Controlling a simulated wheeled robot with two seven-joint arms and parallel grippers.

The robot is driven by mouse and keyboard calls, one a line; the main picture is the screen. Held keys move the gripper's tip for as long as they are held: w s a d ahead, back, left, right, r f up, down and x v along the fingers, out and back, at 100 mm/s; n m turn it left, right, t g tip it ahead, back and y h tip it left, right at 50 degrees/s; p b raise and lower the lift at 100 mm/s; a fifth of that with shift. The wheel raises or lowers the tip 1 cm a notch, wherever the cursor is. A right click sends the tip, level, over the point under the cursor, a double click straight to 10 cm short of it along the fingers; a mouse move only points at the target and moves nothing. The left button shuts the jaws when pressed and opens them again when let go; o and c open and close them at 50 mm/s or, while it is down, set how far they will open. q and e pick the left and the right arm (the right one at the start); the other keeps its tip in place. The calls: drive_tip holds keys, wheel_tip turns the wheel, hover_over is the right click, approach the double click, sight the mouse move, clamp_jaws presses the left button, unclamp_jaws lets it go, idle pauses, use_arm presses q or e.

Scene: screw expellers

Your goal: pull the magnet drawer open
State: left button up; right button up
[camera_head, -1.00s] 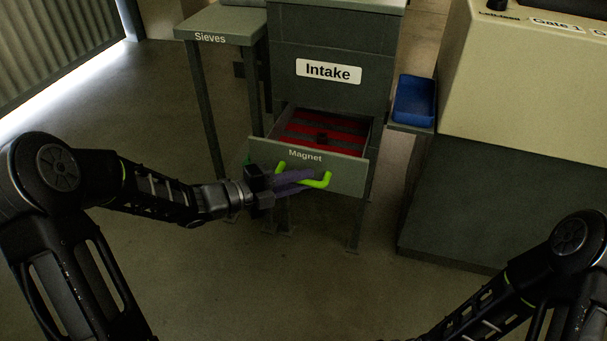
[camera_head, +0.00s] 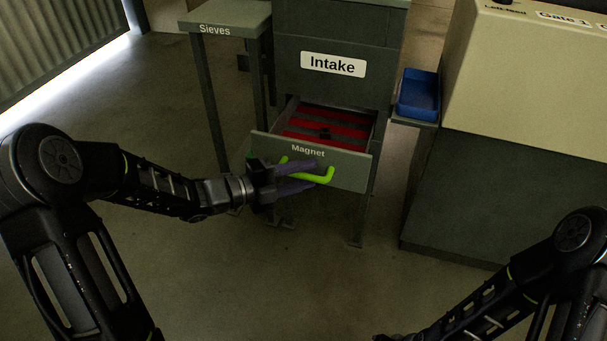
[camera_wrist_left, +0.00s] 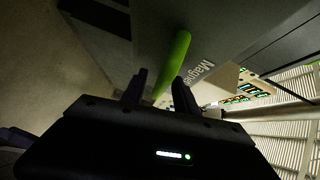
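The magnet drawer (camera_head: 345,170), a grey box with a "Magnet" label, stands pulled out below the Intake housing. Red bars show inside it. Its bright green handle (camera_head: 318,176) is on the front; the handle also shows in the left wrist view (camera_wrist_left: 175,62). My left gripper (camera_head: 312,174) is at the handle's left part, its purple fingers spread apart. In the left wrist view the handle lies between the two separated fingers, with no clear grip on it. Of my right gripper, only a dark bit (camera_head: 400,337) shows at the bottom edge.
The Intake housing (camera_head: 335,90) stands above the drawer. A Sieves table (camera_head: 225,22) is to its left. A blue tray (camera_head: 418,94) and a large beige and grey machine (camera_head: 520,100) are to the right. The floor in front is clear.

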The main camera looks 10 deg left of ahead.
use_arm(q)
drive_tip(key=p+v, duration=0.2)
drive_tip(key=v, duration=0.4)
drive_tip(key=shift+s+a+r, duration=0.15)
drive_tip(key=shift+a, duration=0.1)
drive_tip(key=shift+s+a, duration=0.4)
drive_tip(key=shift+a, duration=0.05)
